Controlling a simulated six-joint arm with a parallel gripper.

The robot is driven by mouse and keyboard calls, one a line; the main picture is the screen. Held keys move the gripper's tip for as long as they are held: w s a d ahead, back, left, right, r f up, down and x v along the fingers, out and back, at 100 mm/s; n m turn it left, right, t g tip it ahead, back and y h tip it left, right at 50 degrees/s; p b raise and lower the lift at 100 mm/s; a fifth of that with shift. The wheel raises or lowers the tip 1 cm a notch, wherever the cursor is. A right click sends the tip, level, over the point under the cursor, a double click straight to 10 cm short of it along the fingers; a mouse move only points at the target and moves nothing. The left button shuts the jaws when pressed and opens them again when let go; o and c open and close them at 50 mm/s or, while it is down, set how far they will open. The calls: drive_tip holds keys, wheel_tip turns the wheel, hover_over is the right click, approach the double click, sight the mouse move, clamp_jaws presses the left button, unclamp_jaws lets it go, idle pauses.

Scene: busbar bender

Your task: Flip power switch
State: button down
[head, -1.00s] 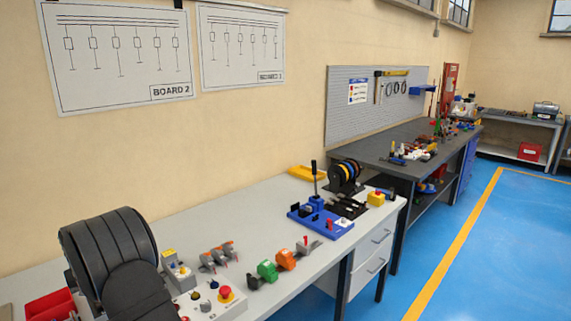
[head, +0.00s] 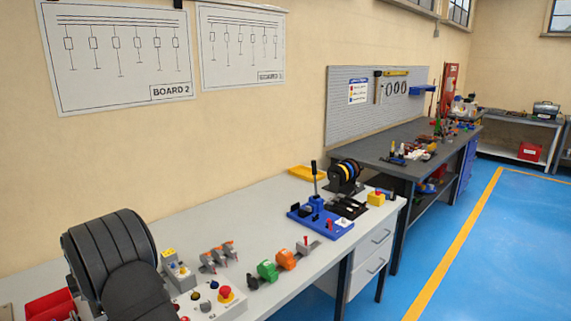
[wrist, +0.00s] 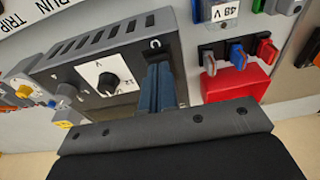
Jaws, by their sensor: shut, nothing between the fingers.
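In the wrist view, a dark grey box (wrist: 75,60) with vent slots along its top has a white panel with a black knob (wrist: 108,84). At its right end is a small black plate (wrist: 156,45) with a white mark. My gripper (wrist: 157,72) is shut and empty, its dark blue fingers together just below this plate. I cannot tell whether the fingertips touch the box. The fingers cover the area below the mark, and no switch lever can be made out there. In the head view my gripper is out of sight.
Right of the box are a red block (wrist: 235,83), red and blue levers (wrist: 237,54) and a "48 V" label. At left are grey and yellow knobs. In the head view, a bench holds a control box with a red button (head: 226,293) and a blue bender (head: 318,220).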

wheel_tip(320, 180, up, 7)
idle(0.9)
drive_tip(key=shift+f, duration=3.55)
drive_tip(key=shift+r, duration=0.2)
